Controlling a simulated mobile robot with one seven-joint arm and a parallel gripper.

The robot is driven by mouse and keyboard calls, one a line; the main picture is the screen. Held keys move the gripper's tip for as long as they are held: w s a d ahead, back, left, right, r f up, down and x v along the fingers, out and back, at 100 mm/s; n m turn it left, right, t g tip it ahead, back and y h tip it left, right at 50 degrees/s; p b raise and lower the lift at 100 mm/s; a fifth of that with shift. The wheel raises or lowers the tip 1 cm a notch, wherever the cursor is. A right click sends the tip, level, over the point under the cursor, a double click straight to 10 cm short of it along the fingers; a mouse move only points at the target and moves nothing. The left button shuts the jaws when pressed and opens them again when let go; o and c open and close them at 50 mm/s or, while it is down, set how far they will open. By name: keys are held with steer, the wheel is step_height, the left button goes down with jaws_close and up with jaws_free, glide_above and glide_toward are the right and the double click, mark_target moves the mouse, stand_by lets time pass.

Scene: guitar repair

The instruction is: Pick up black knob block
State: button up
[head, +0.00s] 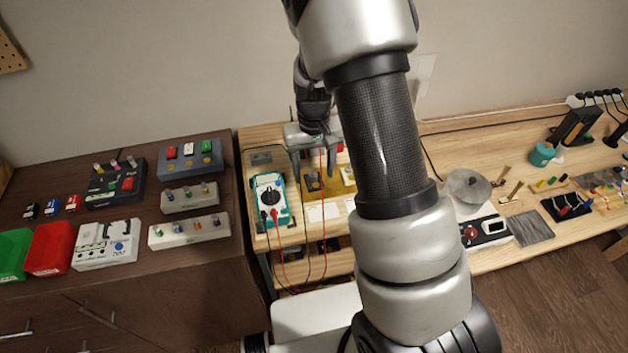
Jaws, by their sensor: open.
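My gripper (314,165) points down over the wooden bench, its two fingers apart, with nothing seen between them. It is above a brownish-gold piece (313,187), beside a small pale block (348,175). I cannot make out a black knob block below the gripper; my arm hides part of that area. A small black block (31,210) sits at the far left on the dark cabinet top, in a row with a blue block (52,207) and a red block (72,203), well away from the gripper. I cannot tell whether it is the knob block.
A teal multimeter (269,197) with red and black leads lies left of the gripper. Red (48,250) and green (13,254) bins and several boxes with knobs and switches crowd the dark cabinet (205,268). More tools lie on the right bench.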

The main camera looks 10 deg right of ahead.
steer(key=shift+f, duration=0.85)
steer(key=c, duration=1.1)
steer(key=shift+c, duration=0.2)
steer(key=shift+r, duration=0.15)
